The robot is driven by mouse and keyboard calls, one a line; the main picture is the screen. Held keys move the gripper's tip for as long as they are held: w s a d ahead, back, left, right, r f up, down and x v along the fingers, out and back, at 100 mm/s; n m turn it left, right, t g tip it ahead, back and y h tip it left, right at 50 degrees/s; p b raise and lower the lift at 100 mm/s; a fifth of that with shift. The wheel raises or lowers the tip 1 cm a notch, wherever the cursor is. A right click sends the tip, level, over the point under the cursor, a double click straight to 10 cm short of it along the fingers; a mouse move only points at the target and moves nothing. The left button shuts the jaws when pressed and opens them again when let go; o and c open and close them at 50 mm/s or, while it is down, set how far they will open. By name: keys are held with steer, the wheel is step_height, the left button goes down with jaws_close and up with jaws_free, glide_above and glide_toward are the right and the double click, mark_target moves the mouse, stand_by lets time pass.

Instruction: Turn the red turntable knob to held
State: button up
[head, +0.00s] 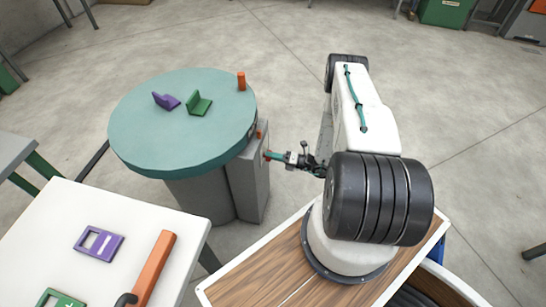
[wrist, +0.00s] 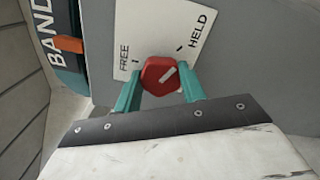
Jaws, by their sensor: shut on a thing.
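The red turntable knob (wrist: 160,76) sits on a white label plate (wrist: 148,40) marked FREE on the left and HELD on the right. Its pale pointer line slants up to the right, toward the HELD side. My gripper (wrist: 160,88) has its two teal fingers on either side of the knob, shut on it. In the head view my gripper (head: 270,156) reaches left to the grey box beside the turntable, and the knob is mostly hidden there. The round teal turntable (head: 150,130) stands left of my arm.
On the turntable stand a purple bracket (head: 166,101), a green bracket (head: 199,103) and an orange peg (head: 241,81). A white table (head: 150,215) at lower left holds a purple plate (head: 99,243), a green plate (head: 62,299) and an orange-handled tool (head: 156,265). Open floor lies behind.

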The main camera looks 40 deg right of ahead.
steer(key=shift+s+a+f+m, duration=0.1)
steer(key=shift+m, duration=0.3)
steer(key=o, duration=0.9)
steer(key=shift+c, duration=0.2)
steer(key=shift+o, duration=0.5)
steer(key=v, duration=0.7)
steer(key=shift+s+d, duration=0.3)
